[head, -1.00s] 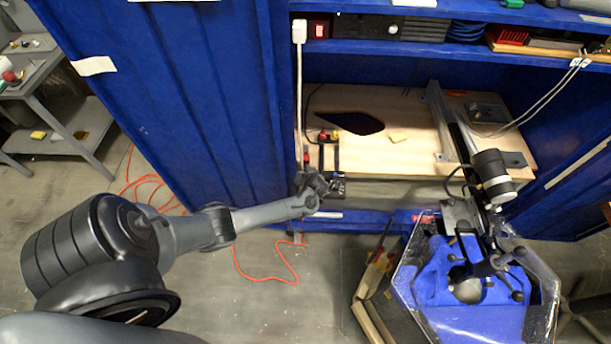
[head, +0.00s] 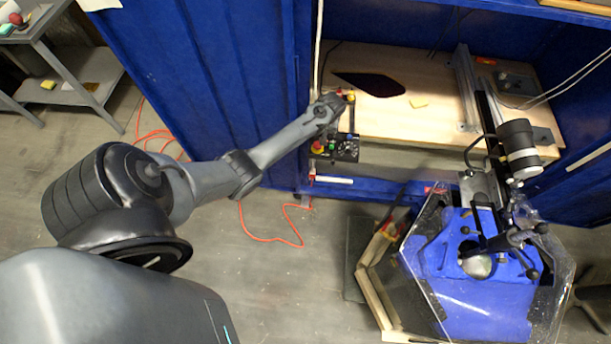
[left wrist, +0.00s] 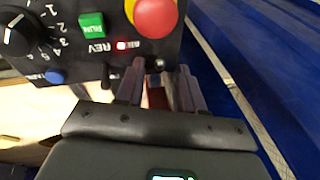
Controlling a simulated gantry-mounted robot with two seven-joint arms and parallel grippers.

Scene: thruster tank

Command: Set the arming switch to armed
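The control panel (head: 340,149) is a black box at the left front of the wooden bench, inside the blue cabinet. In the left wrist view the panel (left wrist: 60,62) shows a red mushroom button with a yellow collar, a green button, a blue button, a black numbered dial and a lit red lamp. A small dark toggle (left wrist: 157,66), possibly the arming switch, is beside the lamp. My left gripper (left wrist: 160,78) is open, its fingertips close to the panel edge, on either side of that toggle. Contact cannot be told. In the head view my left gripper (head: 332,104) is small. My right gripper is not in view.
A blue tank with clear walls (head: 475,270) stands at the lower right, with a black cylinder (head: 520,150) on a mount above it. A dark flat plate (head: 370,84) lies on the bench (head: 420,115). The blue cabinet wall (head: 215,80) stands left of the panel.

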